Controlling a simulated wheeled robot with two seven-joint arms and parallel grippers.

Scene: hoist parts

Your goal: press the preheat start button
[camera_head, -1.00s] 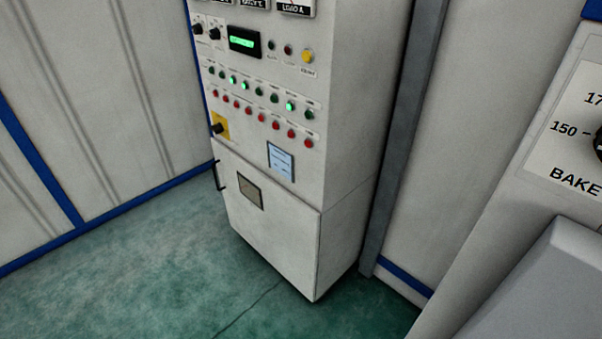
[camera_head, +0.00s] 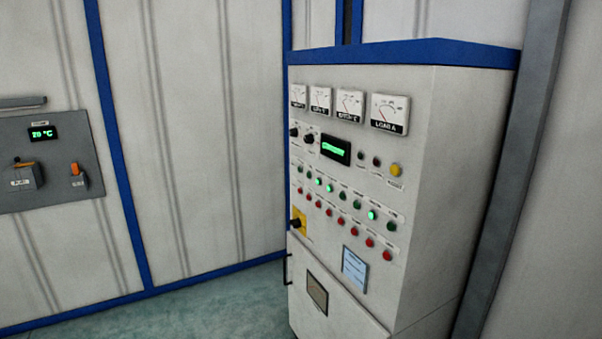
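A white control cabinet (camera_head: 440,150) with a blue top edge stands at the centre right. Its front carries a row of green buttons (camera_head: 343,195), several of them lit, and a row of red buttons (camera_head: 341,219) below. A yellow button (camera_head: 396,170) sits at the upper right of the panel, beside two dark ones. A green-lit display (camera_head: 335,148) is to their left. The small labels are too blurred to read, so I cannot tell which button is the preheat start. Neither of my grippers is in view.
A grey wall panel (camera_head: 55,150) at the far left has a 20 °C display (camera_head: 44,133), a lever switch (camera_head: 24,174) and an orange switch (camera_head: 77,170). Four-sided gauges line the cabinet's top. Green floor (camera_head: 200,310) is clear in front of the left wall.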

